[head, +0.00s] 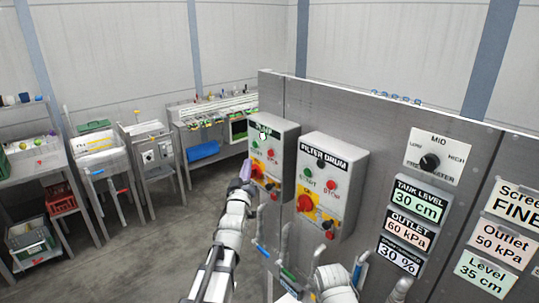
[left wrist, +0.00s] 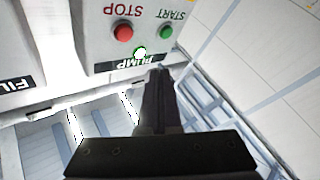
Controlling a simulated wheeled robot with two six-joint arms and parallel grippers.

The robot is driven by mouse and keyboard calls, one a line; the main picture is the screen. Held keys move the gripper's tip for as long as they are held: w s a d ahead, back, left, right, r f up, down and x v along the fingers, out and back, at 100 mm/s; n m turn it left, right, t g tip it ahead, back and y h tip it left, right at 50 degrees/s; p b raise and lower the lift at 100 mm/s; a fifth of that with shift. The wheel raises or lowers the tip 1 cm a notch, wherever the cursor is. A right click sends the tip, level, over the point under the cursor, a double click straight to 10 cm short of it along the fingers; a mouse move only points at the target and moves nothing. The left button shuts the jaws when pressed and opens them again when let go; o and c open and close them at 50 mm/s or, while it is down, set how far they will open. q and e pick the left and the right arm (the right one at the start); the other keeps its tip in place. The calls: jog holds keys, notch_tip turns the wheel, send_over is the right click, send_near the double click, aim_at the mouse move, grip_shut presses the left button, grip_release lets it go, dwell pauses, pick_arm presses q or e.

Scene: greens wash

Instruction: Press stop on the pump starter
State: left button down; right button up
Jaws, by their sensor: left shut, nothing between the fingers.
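The pump starter (head: 286,150) is a grey box on the steel panel in the head view, with a green start button (head: 255,143), a red stop button (head: 271,153) and a red-yellow rotary switch (head: 257,171). My left gripper (head: 246,168) is shut and empty, in front of the box's left side, and partly overlaps the switch area. In the left wrist view the box appears upside down, with the stop button (left wrist: 123,32), the start button (left wrist: 166,31) and a bright lamp (left wrist: 140,53) by the PUMP label. The shut fingers (left wrist: 158,72) point toward the label edge; contact is not visible. My right gripper is not visible.
The filter drum starter (head: 348,170), with similar buttons, stands just right of the pump starter. Pipes (head: 284,243) rise below the boxes. Further right are a mode knob (head: 429,162) and readout signs. Work tables (head: 98,160) line the left; the floor between is clear.

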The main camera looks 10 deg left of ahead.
pick_arm(q)
jog(key=w+d, duration=0.3)
jog(key=w, duration=0.1)
jog(key=shift+w+d, duration=0.4)
jog(key=shift+w, duration=0.1)
dwell(1.9)
jog(key=shift+w+d, duration=0.25)
jog(key=shift+w+d, duration=0.3)
jog(key=shift+w, duration=0.05)
dwell(1.0)
jog(key=shift+s+a, duration=0.1)
jog(key=shift+s, duration=0.05)
jog(key=shift+s+a, duration=0.45)
jog(key=shift+s, duration=0.1)
jog(key=s+a, duration=0.1)
jog(key=s, duration=0.1)
jog(key=s+a, duration=0.2)
dwell(0.7)
